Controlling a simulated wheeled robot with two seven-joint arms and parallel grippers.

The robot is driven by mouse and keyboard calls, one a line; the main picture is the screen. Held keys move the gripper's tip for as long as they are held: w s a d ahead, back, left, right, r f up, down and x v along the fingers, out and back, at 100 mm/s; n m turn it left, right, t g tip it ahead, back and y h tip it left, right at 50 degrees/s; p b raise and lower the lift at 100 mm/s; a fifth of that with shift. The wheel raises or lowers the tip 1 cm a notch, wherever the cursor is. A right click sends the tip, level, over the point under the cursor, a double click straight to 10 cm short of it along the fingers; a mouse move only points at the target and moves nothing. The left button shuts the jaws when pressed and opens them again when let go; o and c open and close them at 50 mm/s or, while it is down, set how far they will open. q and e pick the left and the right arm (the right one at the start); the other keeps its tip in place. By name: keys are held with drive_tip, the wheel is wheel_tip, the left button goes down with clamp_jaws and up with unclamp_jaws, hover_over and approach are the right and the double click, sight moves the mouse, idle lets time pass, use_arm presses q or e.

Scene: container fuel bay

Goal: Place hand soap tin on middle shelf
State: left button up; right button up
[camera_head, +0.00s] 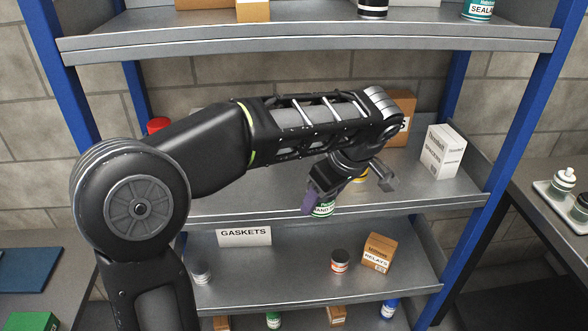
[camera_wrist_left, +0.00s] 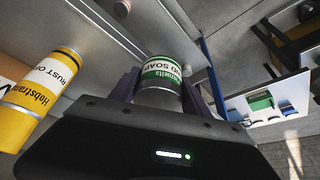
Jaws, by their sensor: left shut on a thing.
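The hand soap tin (camera_head: 324,209) has a green and white label. It shows in the wrist view (camera_wrist_left: 160,72) between the two fingers, with part of the words "HAND SOAP" readable. My left gripper (camera_head: 318,200) is shut on it, near the front edge of the shelf (camera_head: 250,205) above the GASKETS label. The arm hides part of this shelf. I cannot tell whether the tin touches the shelf. My right gripper is not in view.
A yellow rust-off can (camera_wrist_left: 40,95) stands close to the gripper. A white box (camera_head: 442,152) and a brown box (camera_head: 404,108) are on the same shelf, to the right and behind. A red-topped item (camera_head: 158,124) is at left. Another shelf (camera_head: 310,45) lies above.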

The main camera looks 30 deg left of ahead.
use_arm(q)
drive_tip(key=w+a+p, duration=0.1)
drive_tip(key=a, duration=0.4)
drive_tip(key=w+a+p, duration=0.1)
drive_tip(key=w+a, duration=0.1)
drive_tip(key=a, duration=0.3)
drive_tip(key=w+a+p, duration=0.1)
drive_tip(key=w+a, duration=0.1)
drive_tip(key=a, duration=0.3)
drive_tip(key=shift+w+p, duration=0.1)
drive_tip(key=shift+p, duration=0.2)
drive_tip(key=shift+w+a+r, duration=0.1)
drive_tip(key=shift+w+a, duration=0.05)
drive_tip(key=shift+a, duration=0.4)
wheel_tip(320, 180, down, 4)
drive_tip(key=shift+a+r+p, duration=0.1)
drive_tip(key=shift+r+p, duration=0.05)
drive_tip(key=shift+p, duration=0.35)
drive_tip(key=shift+f+b, duration=0.65)
drive_tip(key=shift+b, duration=0.1)
drive_tip(key=o, duration=1.5)
